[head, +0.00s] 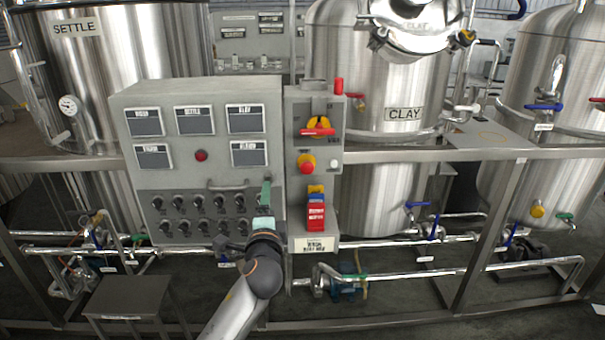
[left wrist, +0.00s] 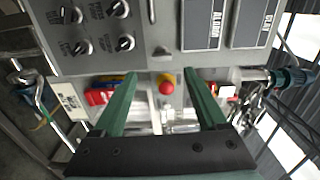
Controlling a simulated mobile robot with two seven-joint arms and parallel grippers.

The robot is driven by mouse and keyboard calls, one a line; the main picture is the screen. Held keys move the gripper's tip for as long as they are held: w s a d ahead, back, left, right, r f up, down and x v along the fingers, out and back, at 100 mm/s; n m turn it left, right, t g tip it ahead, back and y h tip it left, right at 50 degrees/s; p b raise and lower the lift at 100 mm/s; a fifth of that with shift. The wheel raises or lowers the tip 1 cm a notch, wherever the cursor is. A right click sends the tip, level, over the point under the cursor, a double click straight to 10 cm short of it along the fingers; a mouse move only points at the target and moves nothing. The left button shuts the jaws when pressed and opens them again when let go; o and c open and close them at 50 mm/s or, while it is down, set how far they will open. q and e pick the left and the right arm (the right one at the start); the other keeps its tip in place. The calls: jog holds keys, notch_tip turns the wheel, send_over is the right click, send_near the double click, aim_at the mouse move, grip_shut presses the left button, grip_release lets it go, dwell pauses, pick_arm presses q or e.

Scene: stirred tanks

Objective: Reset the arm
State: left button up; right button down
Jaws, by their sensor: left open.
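My left gripper (head: 265,192) is in front of the grey control panel (head: 205,100), near the seam with the narrow switch box (head: 296,118). In the left wrist view its two green fingers (left wrist: 160,74) are spread wide with nothing held between them. A red emergency button on a yellow base (head: 306,163) sits on the switch box; in the left wrist view the red button (left wrist: 166,87) appears between the fingers, beyond them. Above it is a red-handled rotary switch (head: 318,130); below hangs a red lockout tag (head: 316,217). My right gripper is not in view.
Steel tanks marked SETTLE (head: 150,50) and CLAY (head: 390,85) stand behind a grey horizontal rail (head: 420,154). Pipes with blue-handled valves (head: 418,206) run low on the right. A small metal step (head: 128,297) stands at lower left. Black knobs (head: 200,202) are beside the gripper.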

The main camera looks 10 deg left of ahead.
pick_arm(q)
jog(key=s+d+f+n+g+h+p, duration=0.1)
jog(key=s+f+g, duration=0.1)
jog(key=s+f, duration=0.35)
jog(key=s+d+f+n+g+h, duration=0.1)
jog(key=s+f+h, duration=0.1)
jog(key=f, duration=0.6)
jog(key=s+d+f+n+g+h+p, duration=0.1)
jog(key=s+f+n, duration=0.4)
jog(key=s, duration=0.9)
jog(key=s+d+f+n+g+h+p, duration=0.1)
jog(key=s+f+n+g+h, duration=0.2)
jog(key=s+f, duration=0.8)
jog(key=s+n+g, duration=0.1)
jog(key=s+n, duration=0.1)
jog(key=s, duration=0.1)
jog(key=shift+s+n+p, duration=0.15)
jog(key=shift+n+p, duration=0.2)
jog(key=shift+n, duration=0.05)
jog(key=shift+f, duration=0.1)
dwell(3.3)
